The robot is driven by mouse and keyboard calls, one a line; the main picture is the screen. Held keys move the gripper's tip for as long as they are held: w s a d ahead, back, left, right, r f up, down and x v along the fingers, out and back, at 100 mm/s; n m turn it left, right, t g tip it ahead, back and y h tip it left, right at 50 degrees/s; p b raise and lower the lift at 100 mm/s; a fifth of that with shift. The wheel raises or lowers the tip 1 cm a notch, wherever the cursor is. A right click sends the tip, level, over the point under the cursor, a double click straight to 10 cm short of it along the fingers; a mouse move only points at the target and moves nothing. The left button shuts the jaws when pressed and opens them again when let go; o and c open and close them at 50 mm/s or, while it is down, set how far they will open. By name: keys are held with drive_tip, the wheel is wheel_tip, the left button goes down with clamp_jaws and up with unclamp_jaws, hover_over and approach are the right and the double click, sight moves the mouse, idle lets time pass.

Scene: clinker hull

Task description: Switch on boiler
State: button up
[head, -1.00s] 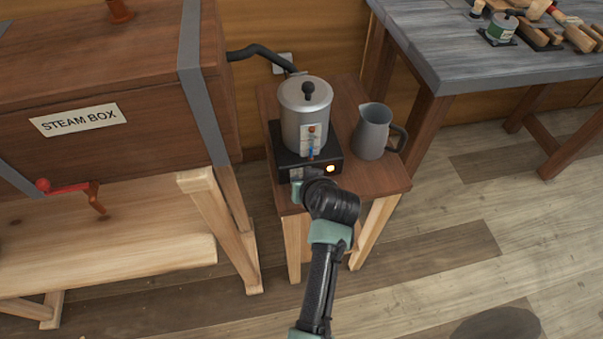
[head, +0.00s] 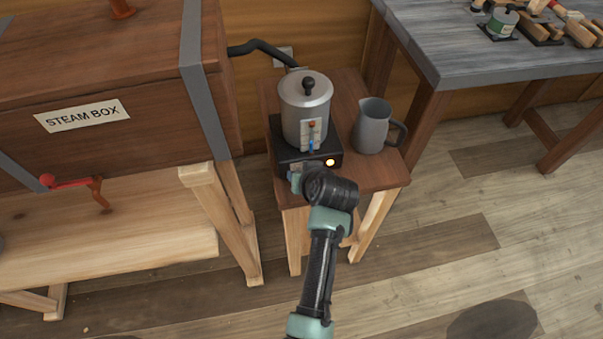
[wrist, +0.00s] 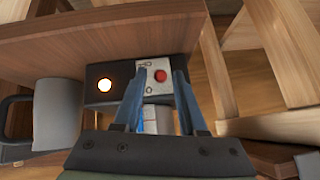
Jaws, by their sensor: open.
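The boiler (head: 306,112) is a metal pot with a black-knobbed lid, standing on a black base (head: 288,161) on a small wooden table. A round lamp (head: 330,162) glows pale yellow on the base's front. It also glows in the wrist view (wrist: 104,85). A red button (wrist: 160,76) on a pale plate shows in the wrist view, between my fingertips. My gripper (wrist: 160,73) is open and empty, with its two blue fingers on either side of the button. In the head view, my gripper (head: 296,178) is at the base's front, partly hidden by my wrist. I cannot tell whether it touches the button.
A grey jug (head: 372,127) stands right of the boiler on the wooden table (head: 384,174). A black hose (head: 262,48) runs from behind the boiler to the steam box (head: 120,95) on the left. A grey-topped workbench (head: 470,50) with tools is at the right.

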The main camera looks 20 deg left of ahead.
drive_tip(key=p+v, duration=0.1)
drive_tip(key=v, duration=1.2)
drive_tip(key=shift+p, duration=0.3)
drive_tip(key=w+d+r+m+t+h+p, duration=0.1)
drive_tip(key=w+d+r+t, duration=0.15)
drive_tip(key=r, duration=0.85)
drive_tip(key=w+d+r+t+p, duration=0.1)
drive_tip(key=w+r+t, duration=0.25)
drive_tip(key=r, duration=0.65)
drive_tip(key=w+d+r+m+t+h+p, duration=0.15)
drive_tip(key=r+t, duration=0.25)
drive_tip(key=r, duration=0.7)
drive_tip(key=s+d+r+t+h+p, duration=0.1)
drive_tip(key=s+r+t, duration=0.2)
drive_tip(key=r, duration=0.7)
drive_tip(key=s+d+r+m+t+h+p, duration=0.1)
drive_tip(key=s+r+t, duration=0.3)
drive_tip(key=r, duration=0.6)
drive_tip(key=s+d+r+m+t+h+p, duration=0.1)
drive_tip(key=s+d+r+t, duration=0.2)
drive_tip(key=s+r, duration=0.3)
wheel_tip(320, 180, up, 5)
drive_tip(key=shift+s+r+t, duration=0.1)
drive_tip(key=shift+s+t, duration=0.2)
drive_tip(key=shift+t, duration=0.3)
drive_tip(key=shift+d+m, duration=0.15)
drive_tip(key=shift+m, duration=0.1)
